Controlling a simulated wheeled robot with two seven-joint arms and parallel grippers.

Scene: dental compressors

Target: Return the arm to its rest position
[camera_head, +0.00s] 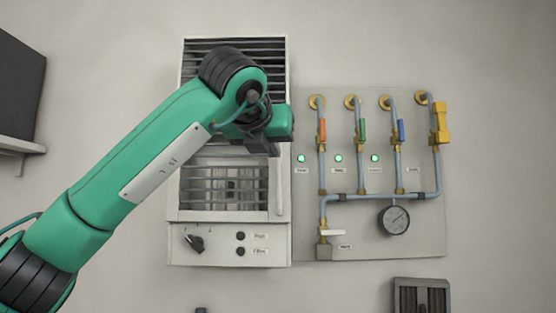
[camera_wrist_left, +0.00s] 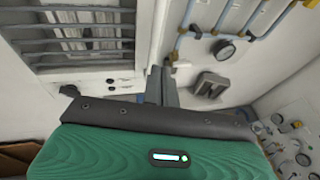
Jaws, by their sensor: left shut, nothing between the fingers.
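My left arm reaches in from the left in the head view, green with black joints. Its gripper (camera_head: 262,146) is in front of the white louvred cabinet (camera_head: 230,257), near the cabinet's right side. In the left wrist view the dark fingers (camera_wrist_left: 160,86) are together with nothing between them. I cannot tell from these views whether the gripper touches the cabinet. The right gripper is not in view.
Right of the cabinet is a pipe panel (camera_head: 290,240) with red, green, blue and yellow valve handles, three lit green lamps and a pressure gauge (camera_head: 394,220). A dark grey box (camera_head: 421,296) is low on the right. A dark shelf unit (camera_head: 18,90) is at the upper left.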

